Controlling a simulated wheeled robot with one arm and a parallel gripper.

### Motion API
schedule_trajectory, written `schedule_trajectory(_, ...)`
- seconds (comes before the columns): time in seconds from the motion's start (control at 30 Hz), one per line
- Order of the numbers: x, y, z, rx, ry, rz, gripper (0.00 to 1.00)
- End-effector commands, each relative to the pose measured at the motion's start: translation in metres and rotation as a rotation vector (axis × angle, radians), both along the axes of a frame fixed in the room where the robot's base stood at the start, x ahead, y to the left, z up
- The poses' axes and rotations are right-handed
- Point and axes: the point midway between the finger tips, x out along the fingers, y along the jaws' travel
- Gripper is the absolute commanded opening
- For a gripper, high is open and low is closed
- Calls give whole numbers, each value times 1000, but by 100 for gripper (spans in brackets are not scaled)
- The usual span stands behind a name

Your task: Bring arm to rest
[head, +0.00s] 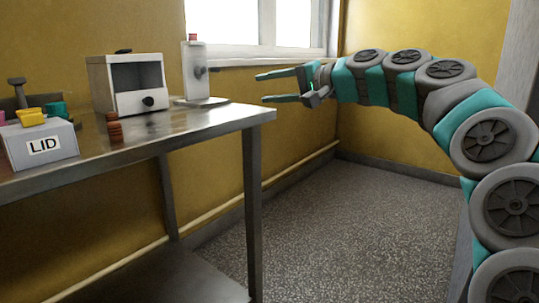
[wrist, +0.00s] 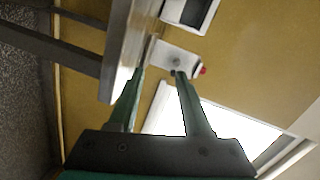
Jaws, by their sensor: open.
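My gripper (head: 268,87) is at the end of my teal and grey arm, which reaches in from the right of the head view. Its two teal fingers are apart and point left, with nothing between them. It hangs in the air beyond the right end of the steel table (head: 190,125), above the level of the tabletop. In the wrist view my open gripper (wrist: 155,72) also shows empty, with the table edge on the left and the window behind.
On the table stand a white dispenser (head: 196,75) with a red top, a white open-fronted box (head: 128,84), a stack of brown discs (head: 114,128) and a box marked LID (head: 42,146). The window (head: 255,25) is behind. The floor (head: 340,225) right of the table is clear.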

Motion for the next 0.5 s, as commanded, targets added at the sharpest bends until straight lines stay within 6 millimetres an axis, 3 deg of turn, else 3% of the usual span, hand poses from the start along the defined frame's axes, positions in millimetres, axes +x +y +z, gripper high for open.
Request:
schedule_trajectory(0.17,-34,20,-24,-118,29,54,50)
schedule_trajectory(0.27,-60,32,-49,-214,54,93,50)
schedule_trajectory(0.4,-114,41,-102,-404,110,161,50)
schedule_trajectory(0.5,-156,36,-144,-552,157,203,50)
